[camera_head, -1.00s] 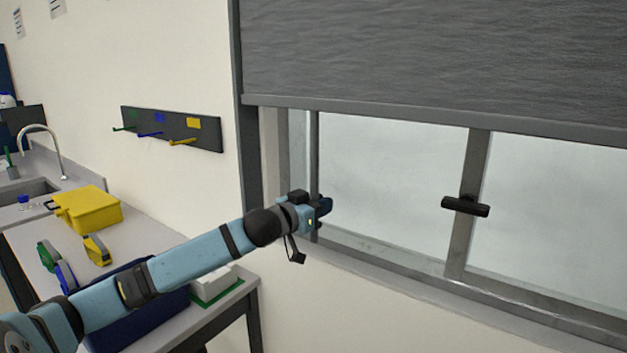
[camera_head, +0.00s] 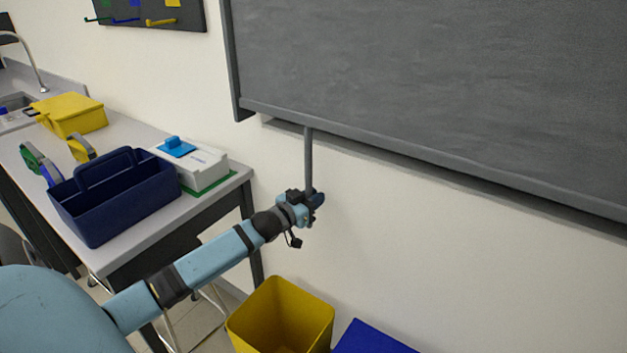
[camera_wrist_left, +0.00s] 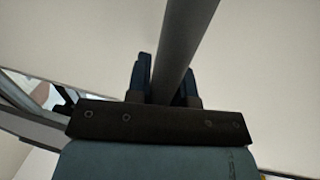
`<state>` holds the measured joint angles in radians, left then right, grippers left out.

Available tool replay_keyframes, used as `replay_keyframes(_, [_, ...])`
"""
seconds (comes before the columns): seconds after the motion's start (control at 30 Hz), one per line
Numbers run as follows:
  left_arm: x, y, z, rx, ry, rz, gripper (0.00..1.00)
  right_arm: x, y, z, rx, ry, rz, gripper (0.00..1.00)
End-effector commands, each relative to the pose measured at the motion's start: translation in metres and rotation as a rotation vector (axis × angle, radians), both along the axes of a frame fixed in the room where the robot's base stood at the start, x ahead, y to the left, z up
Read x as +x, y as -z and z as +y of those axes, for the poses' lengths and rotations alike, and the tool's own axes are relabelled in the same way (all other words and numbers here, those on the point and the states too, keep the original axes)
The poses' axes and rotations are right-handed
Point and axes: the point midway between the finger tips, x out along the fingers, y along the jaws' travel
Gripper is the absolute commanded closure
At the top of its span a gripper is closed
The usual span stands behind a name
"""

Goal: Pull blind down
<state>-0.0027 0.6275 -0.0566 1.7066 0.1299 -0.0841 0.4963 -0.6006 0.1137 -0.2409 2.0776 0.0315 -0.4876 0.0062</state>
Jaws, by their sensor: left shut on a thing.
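The grey blind (camera_head: 430,90) hangs over the window, and its bottom bar sits at or just below the sill, so the glass is hidden in the head view. A grey pull rod (camera_head: 309,160) hangs straight down from the bar near its left end. My left gripper (camera_head: 317,200) is shut on the lower part of this rod, below the blind. In the left wrist view the rod (camera_wrist_left: 185,45) runs up between the dark fingers of my left gripper (camera_wrist_left: 166,80). My right gripper is not in view.
A bench (camera_head: 135,235) at left holds a navy tote (camera_head: 125,205), a yellow case (camera_head: 75,117) and a white box (camera_head: 195,163). A yellow bin (camera_head: 280,315) and a blue object (camera_head: 370,340) stand below. The wall right of my gripper is clear.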

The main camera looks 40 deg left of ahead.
Motion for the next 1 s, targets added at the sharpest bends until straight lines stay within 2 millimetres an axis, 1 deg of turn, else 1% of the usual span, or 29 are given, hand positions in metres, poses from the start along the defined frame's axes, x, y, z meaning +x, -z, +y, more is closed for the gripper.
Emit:
replay_keyframes(0.03, [0.0,0.013,0.0,-0.002,0.0,0.003,1.0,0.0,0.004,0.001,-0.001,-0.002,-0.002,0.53])
replay_keyframes(0.2, [0.0,0.03,0.0,-0.002,0.0,0.002,1.0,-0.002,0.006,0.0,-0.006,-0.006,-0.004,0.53])
replay_keyframes(0.4, [0.0,0.036,0.0,0.0,0.0,0.003,1.0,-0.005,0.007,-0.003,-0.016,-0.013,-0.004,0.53])
replay_keyframes(0.7, [-0.001,0.038,-0.001,0.0,0.001,0.006,1.0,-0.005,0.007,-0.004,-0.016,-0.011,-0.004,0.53])
replay_keyframes(0.73, [-0.001,0.038,-0.001,0.0,0.001,0.006,0.72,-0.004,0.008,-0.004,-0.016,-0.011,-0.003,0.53])
replay_keyframes(0.77, [-0.001,0.038,-0.001,0.0,0.001,0.006,0.65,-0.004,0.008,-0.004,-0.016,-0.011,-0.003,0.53])
replay_keyframes(0.8, [-0.001,0.038,-0.001,0.0,0.0,0.006,0.56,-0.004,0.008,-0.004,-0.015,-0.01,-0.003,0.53])
replay_keyframes(0.83, [-0.001,0.038,-0.001,-0.001,0.0,0.005,0.54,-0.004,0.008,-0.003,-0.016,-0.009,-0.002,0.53])
replay_keyframes(1.0, [0.0,0.036,0.0,0.0,0.0,0.002,0.54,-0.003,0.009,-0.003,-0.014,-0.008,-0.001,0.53])
